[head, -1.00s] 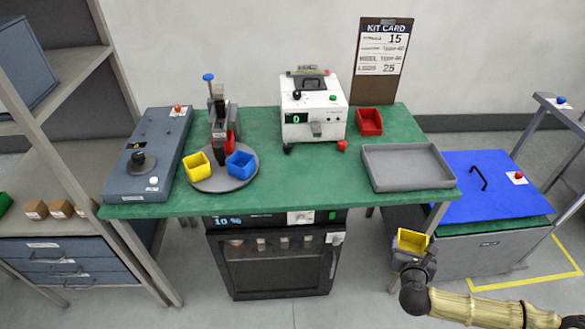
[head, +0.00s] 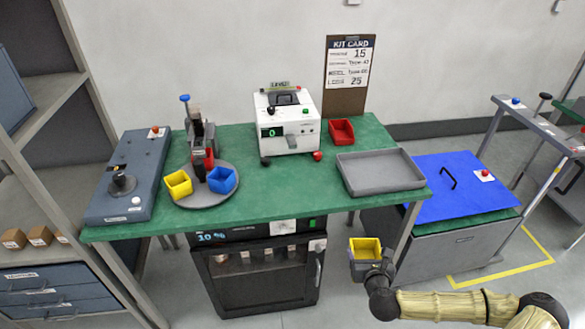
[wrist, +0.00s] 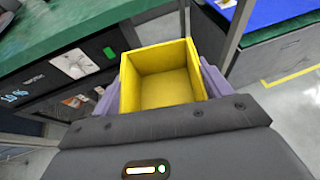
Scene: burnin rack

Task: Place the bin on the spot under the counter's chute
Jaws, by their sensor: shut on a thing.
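A yellow bin (head: 366,246), open at the top and empty, is held in my gripper (head: 369,264). It is roughly upright in front of the table's front right edge, clear of the table. In the wrist view the yellow bin (wrist: 162,82) sits between the two purple-grey fingers, which are shut on it. The counter (head: 287,120) is a white box with a green "0" display on the table. Its small grey chute (head: 291,141) is on its front face. The spot under the chute is hard to make out; no bin stands there.
A round plate (head: 205,196) carries yellow, blue and red bins. A red bin (head: 341,131) stands right of the counter, and a grey tray (head: 380,173) lies at the table's right. A dark cabinet (head: 258,275) is below. Green table (head: 270,205) is free before the counter.

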